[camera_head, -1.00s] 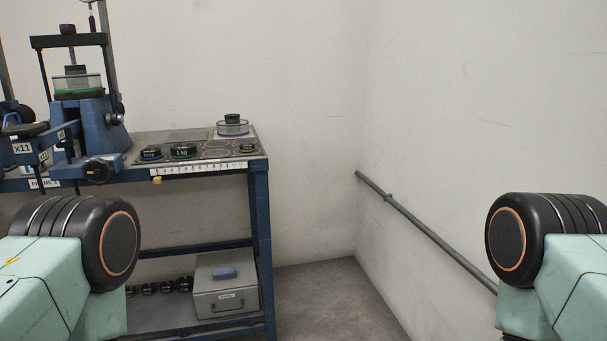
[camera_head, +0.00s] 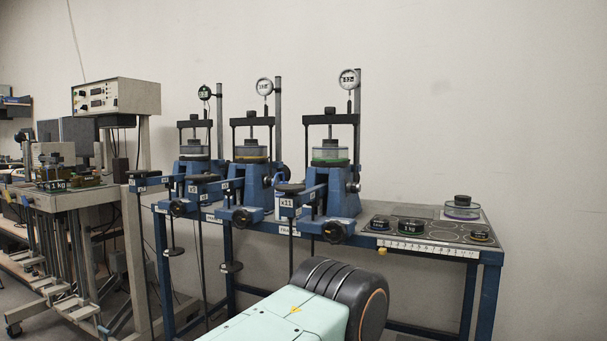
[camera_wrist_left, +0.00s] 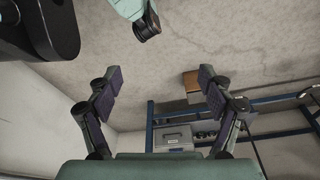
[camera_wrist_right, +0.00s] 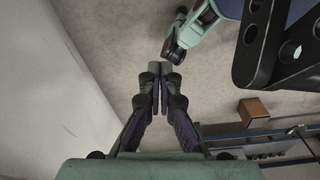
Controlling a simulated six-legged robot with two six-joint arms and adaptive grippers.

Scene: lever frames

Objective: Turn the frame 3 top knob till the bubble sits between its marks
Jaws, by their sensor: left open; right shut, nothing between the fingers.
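Three blue lever frames stand in a row on the blue bench in the head view. The rightmost frame (camera_head: 340,190), tagged x11, carries a green-based clear cell, a dial gauge (camera_head: 348,79) and a black knob (camera_head: 335,231) low at the front. The frame number labels are too small to read. I cannot make out a bubble or its marks. My left gripper (camera_wrist_left: 158,78) is open and empty in the left wrist view. My right gripper (camera_wrist_right: 160,68) is shut and empty in the right wrist view. Both are away from the frames, and neither shows in the head view.
The bench's right end holds a mat with black weights (camera_head: 410,227) and a clear dish (camera_head: 462,208). At left is another bench with a control box (camera_head: 116,97). In the left wrist view, a brown box (camera_wrist_left: 191,83) and a grey case (camera_wrist_left: 173,139) show.

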